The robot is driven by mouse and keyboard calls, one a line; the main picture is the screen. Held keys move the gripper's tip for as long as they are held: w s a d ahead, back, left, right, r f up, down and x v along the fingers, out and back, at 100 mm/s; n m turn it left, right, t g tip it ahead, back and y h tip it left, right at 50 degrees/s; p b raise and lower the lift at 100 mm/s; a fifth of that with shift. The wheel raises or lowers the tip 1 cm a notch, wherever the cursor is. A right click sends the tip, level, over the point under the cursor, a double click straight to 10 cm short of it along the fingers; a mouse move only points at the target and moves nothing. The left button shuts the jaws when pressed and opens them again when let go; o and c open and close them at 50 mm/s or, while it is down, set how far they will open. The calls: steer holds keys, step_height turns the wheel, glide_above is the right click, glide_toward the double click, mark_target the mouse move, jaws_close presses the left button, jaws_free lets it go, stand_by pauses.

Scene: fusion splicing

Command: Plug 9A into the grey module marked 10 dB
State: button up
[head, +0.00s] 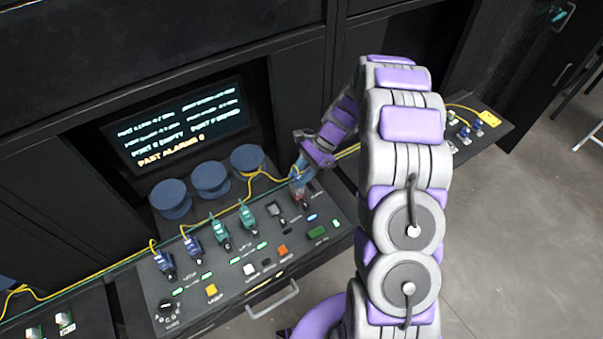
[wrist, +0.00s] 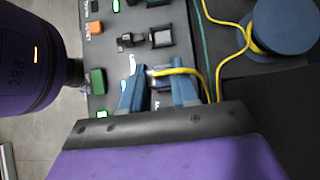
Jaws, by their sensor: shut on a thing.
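My gripper (head: 299,178) is over the right part of the sloped control panel, near its back edge. In the wrist view its two blue fingers (wrist: 160,78) are closed on a plug (wrist: 161,85) with a yellow cable. Most of the plug is hidden between the fingers, and its 9A mark cannot be read. A small grey block (head: 276,209) stands on the panel left of the gripper, with a dark one beside it; the grey block also shows in the wrist view (wrist: 160,37). I cannot read a 10 dB mark on it. The plug's tip is hidden, so contact with a socket cannot be told.
Blue plugs (head: 165,262) and green plugs (head: 220,232) with cables stand along the panel to the left. Blue spools (head: 210,178) sit behind them, below a screen (head: 180,125). Yellow cables (head: 262,173) run along the back. Buttons and a handle (head: 273,302) lie in front.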

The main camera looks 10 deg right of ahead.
steer(key=shift+a+f+p, duration=0.15)
steer(key=shift+a+p, duration=0.45)
steer(key=shift+a, duration=0.25)
steer(key=shift+d+f, duration=0.3)
steer(key=shift+d, duration=0.65)
steer(key=o, duration=0.7)
steer(key=shift+d, duration=0.15)
steer(key=o, duration=0.3)
steer(key=shift+a+r, duration=0.1)
steer(key=shift+a, duration=0.8)
